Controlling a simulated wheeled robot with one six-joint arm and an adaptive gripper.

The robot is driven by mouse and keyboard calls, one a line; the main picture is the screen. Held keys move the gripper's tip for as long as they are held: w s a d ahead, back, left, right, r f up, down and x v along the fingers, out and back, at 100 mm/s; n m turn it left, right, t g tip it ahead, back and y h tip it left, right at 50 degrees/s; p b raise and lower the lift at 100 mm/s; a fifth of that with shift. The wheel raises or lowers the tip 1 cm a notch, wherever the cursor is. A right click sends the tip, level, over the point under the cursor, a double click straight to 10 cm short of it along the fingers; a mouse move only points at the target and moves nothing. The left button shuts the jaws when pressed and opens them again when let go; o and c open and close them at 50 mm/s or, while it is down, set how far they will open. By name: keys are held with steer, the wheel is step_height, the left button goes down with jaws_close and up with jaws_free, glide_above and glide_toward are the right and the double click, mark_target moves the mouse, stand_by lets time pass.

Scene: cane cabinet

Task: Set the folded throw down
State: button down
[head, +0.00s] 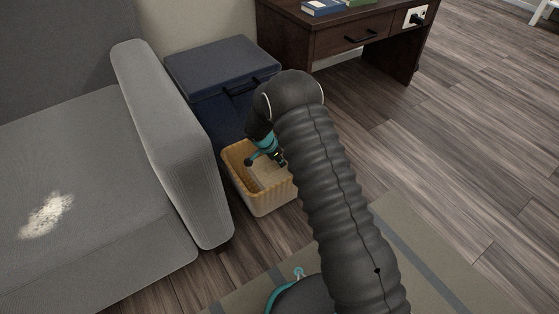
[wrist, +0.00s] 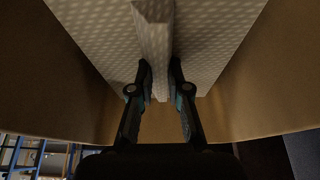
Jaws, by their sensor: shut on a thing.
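The folded throw (wrist: 110,35) is a pale cloth with light dots; a raised fold of it stands between the fingers in the wrist view. My gripper (wrist: 160,75) is shut on that fold. In the head view my gripper (head: 268,155) reaches down into a yellow-tan ribbed basket (head: 262,203), and the pale throw (head: 270,178) shows inside it, partly hidden by my gripper and arm. The basket's tan walls (wrist: 45,75) surround the throw in the wrist view. I cannot tell whether the throw rests on the basket's bottom.
A grey sofa (head: 165,140) stands left of the basket, with a whitish patch (head: 46,215) on its seat. A dark blue lidded box (head: 215,68) is behind the basket. A brown desk (head: 335,40) with books (head: 325,6) stands at the back. Wooden floor (head: 470,140) is clear at right.

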steer(key=shift+f+b, duration=0.35)
steer(key=shift+f, duration=0.25)
steer(key=c, duration=1.1)
jaws_free()
steer(key=shift+c, duration=0.2)
steer(key=shift+r, duration=0.1)
steer(key=shift+r+p, duration=0.3)
steer(key=shift+r, duration=0.05)
steer(key=p+v, duration=0.1)
steer(key=v, duration=1.1)
steer(key=shift+r, duration=0.3)
